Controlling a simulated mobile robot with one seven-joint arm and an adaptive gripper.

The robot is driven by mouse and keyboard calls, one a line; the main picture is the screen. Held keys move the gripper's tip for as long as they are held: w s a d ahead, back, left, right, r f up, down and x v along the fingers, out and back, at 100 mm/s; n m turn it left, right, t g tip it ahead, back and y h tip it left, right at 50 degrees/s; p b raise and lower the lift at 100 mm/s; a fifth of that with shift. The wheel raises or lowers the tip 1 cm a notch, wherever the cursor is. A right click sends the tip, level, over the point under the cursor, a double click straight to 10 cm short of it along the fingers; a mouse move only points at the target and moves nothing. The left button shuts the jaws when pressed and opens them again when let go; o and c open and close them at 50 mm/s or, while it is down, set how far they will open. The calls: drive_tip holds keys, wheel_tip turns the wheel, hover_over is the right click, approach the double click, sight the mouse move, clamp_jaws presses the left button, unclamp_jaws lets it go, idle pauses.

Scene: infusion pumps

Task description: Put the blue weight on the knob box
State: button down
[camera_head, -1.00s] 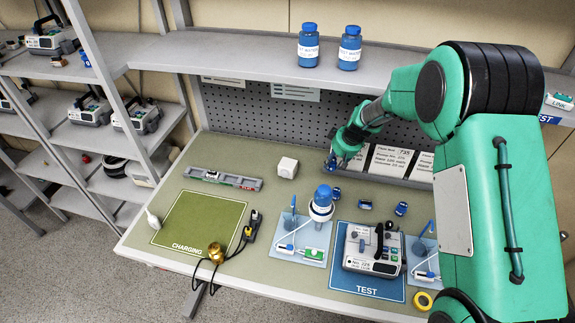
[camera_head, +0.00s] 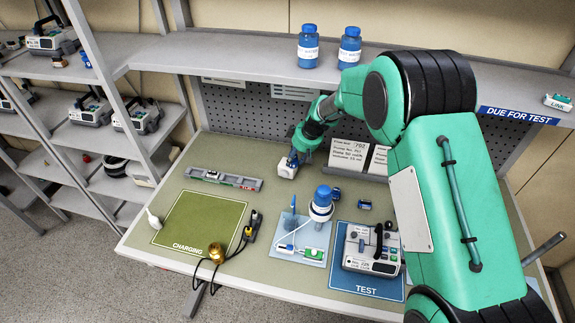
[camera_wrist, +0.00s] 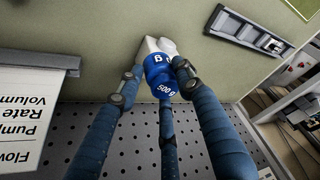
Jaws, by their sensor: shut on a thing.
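In the head view the weight is mostly hidden by the fingers.
A pegboard (camera_head: 245,105) and sheets stand behind. A blue-capped device (camera_head: 321,203) and a pump (camera_head: 371,250) on the blue TEST mat (camera_head: 366,286) are in front. The green CHARGING mat (camera_head: 198,222) is mostly clear.

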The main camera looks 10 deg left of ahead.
sight(296, 161)
drive_tip(key=shift+f, duration=1.4)
drive_tip(key=shift+f, duration=0.15)
drive_tip(key=c, duration=1.2)
unclamp_jaws()
drive_tip(key=shift+o, duration=0.2)
drive_tip(key=shift+d+r, duration=0.1)
drive_tip(key=shift+r, duration=0.35)
drive_tip(key=v, duration=0.4)
drive_tip(key=shift+s+d+r, duration=0.1)
drive_tip(key=shift+r, duration=0.15)
drive_tip(key=s+d, duration=0.6)
drive_tip(key=d, duration=0.4)
drive_tip(key=shift+s+b, duration=0.2)
drive_tip(key=shift+b, duration=0.2)
